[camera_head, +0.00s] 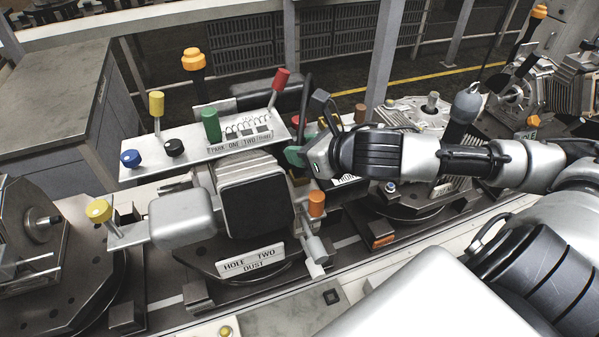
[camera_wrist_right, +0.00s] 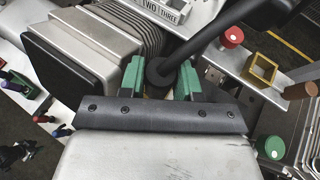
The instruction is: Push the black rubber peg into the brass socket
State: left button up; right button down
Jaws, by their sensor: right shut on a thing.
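My right gripper (camera_head: 293,156) is beside the silver machine, right of its dark square pad. In the right wrist view its two green fingers (camera_wrist_right: 160,80) are closed on a round black piece (camera_wrist_right: 158,71), apparently the rubber peg. A black rod meets or crosses this piece; I cannot tell if they are joined. An open square brass-coloured frame (camera_wrist_right: 260,68), possibly the brass socket, lies to the right of the fingers, apart from them. The peg's lower end is hidden. My left gripper is not in view.
The black rod (camera_head: 303,105) stands up near the fingers. A red-topped lever (camera_head: 281,78), a green cylinder (camera_head: 211,124) and a blue knob (camera_head: 131,158) sit along the panel. An orange cylinder (camera_head: 316,204) stands just below the gripper. Space around it is tight.

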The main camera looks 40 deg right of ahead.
jog(key=shift+s+f, duration=0.1)
jog(key=shift+f, duration=0.3)
dwell(0.6)
jog(key=c, duration=0.8)
grip_release()
jog(key=shift+o, duration=0.4)
jog(key=shift+d, duration=0.1)
jog(key=shift+r, duration=0.15)
